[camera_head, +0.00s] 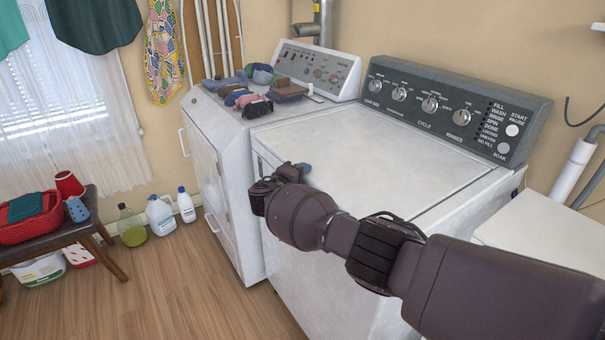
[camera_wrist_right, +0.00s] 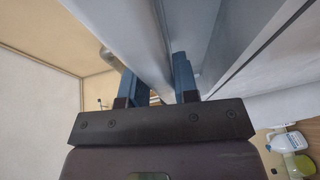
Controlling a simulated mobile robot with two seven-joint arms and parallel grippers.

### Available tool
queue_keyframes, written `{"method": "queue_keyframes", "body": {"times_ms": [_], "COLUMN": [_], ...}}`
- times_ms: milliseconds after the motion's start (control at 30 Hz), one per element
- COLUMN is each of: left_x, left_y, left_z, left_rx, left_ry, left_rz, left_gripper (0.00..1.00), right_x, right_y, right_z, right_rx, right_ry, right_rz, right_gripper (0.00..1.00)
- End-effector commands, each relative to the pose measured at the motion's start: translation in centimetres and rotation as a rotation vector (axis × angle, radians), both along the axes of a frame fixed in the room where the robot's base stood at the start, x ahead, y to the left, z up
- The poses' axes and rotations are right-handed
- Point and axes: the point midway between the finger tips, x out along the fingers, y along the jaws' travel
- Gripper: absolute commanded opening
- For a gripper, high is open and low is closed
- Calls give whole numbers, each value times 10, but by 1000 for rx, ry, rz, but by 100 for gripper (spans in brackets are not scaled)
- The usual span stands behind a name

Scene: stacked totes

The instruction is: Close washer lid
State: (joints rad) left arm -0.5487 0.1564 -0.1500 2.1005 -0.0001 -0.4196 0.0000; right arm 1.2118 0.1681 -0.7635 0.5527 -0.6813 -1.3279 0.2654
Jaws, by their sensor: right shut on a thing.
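The washer (camera_head: 330,270) is white with a dark control panel, and stands in the middle of the head view. Its white lid (camera_head: 385,150) lies flat or nearly flat over the top; I cannot tell whether a small gap is left under it. My right gripper (camera_head: 303,169) is at the lid's left front edge, mostly hidden behind its own wrist. In the right wrist view the blue fingers (camera_wrist_right: 158,80) stand on either side of a pale edge, which looks like the lid's (camera_wrist_right: 140,40), and are shut on it. My left gripper is not in view.
A dryer (camera_head: 225,180) with folded clothes (camera_head: 245,90) on top stands left of the washer. A bench (camera_head: 75,232) with a red basket (camera_head: 35,225) and bottles (camera_head: 160,215) on the floor are farther left. Open wooden floor (camera_head: 180,300) lies in front.

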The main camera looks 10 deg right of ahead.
Motion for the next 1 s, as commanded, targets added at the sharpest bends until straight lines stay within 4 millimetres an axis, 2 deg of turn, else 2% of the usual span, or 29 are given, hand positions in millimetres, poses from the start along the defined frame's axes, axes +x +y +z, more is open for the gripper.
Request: {"method": "queue_keyframes", "body": {"times_ms": [33,67,200,667,1000], "left_x": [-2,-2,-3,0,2], "left_y": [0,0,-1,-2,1], "left_z": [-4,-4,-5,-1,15], "left_rx": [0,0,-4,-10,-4], "left_ry": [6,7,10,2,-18], "left_rz": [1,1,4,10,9], "left_gripper": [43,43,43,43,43], "right_x": [-3,-3,-3,-5,-42], "right_y": [-1,-1,-2,2,44], "right_z": [-14,-14,-14,-7,4], "right_rx": [12,12,9,5,7], "right_ry": [15,17,17,11,7], "right_rz": [-3,-3,-4,-3,1], "right_gripper": [0,31,49,49,49]}}
